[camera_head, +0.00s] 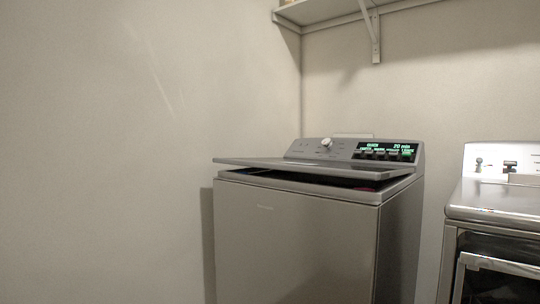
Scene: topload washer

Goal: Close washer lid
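The grey topload washer (296,240) stands in the middle right of the head view, near the wall corner. Its lid (290,165) is slightly raised, lying at a low angle over the top. A dark gap (330,182) shows between the lid's front edge and the body, with a small reddish spot at its right end. The control panel (350,150) at the back has a knob and a lit display. Neither of my grippers is in the view.
A second appliance (500,205) with a silvery top and dark front stands at the right, separated by a narrow gap. A bracketed shelf (330,10) is on the wall above. Plain wall (100,150) fills the left.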

